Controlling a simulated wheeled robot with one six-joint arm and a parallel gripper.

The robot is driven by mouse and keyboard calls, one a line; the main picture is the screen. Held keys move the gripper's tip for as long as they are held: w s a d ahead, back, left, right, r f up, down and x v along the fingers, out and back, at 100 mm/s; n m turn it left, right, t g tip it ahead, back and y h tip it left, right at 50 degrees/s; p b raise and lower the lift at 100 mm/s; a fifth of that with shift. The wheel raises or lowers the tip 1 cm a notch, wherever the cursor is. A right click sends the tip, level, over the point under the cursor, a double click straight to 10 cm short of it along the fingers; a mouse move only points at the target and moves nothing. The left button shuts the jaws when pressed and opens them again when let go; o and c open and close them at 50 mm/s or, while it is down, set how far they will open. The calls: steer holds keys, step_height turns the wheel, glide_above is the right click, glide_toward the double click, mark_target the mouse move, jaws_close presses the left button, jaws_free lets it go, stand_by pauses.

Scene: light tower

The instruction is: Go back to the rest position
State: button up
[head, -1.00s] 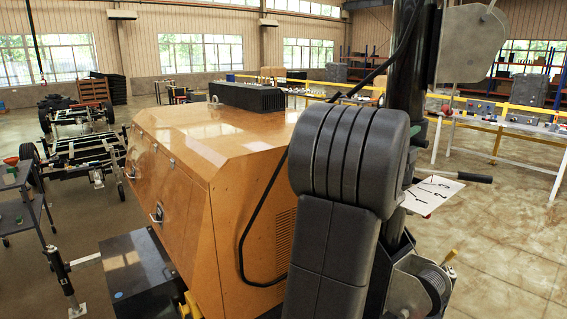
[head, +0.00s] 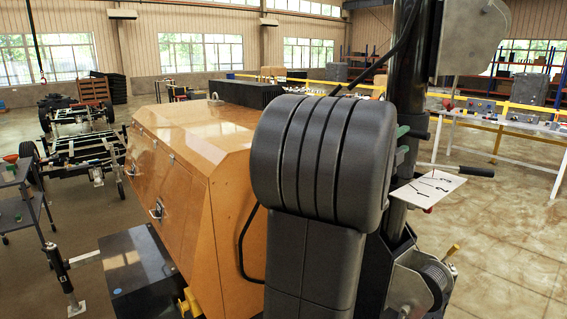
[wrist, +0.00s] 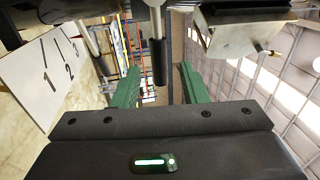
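My gripper (wrist: 157,72) shows in the wrist view as two green fingers, spread apart with nothing clamped between them. A black crank handle (wrist: 159,62) appears in the gap, and I cannot tell how far beyond the fingers it is. In the head view, my black arm link hides most of the gripper; a bit of green shows at its right edge. The light tower has an orange housing (head: 190,140) and a dark mast (head: 405,95). The black handle also shows in the head view (head: 476,171), right of the mast.
A white card marked with numbers (head: 428,188) sits beside the mast; it also shows in the wrist view (wrist: 42,78). A cable winch (head: 425,282) is low on the mast. A wheeled frame (head: 85,145) stands at left. The floor at right is open.

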mark_target(413, 135)
steer(key=b+v, duration=0.2)
steer(key=v, duration=0.5)
steer(key=p+x, duration=0.5)
steer(key=x, duration=0.8)
steer(key=shift+w+d+r, duration=0.1)
steer(key=shift+w+d, duration=0.15)
steer(key=shift+d, duration=0.05)
steer(key=shift+f+m+b, duration=0.4)
steer(key=shift+f+b, duration=0.15)
steer(key=shift+s+a+m, duration=0.1)
steer(key=shift+a+m, duration=0.1)
steer(key=shift+m, duration=0.3)
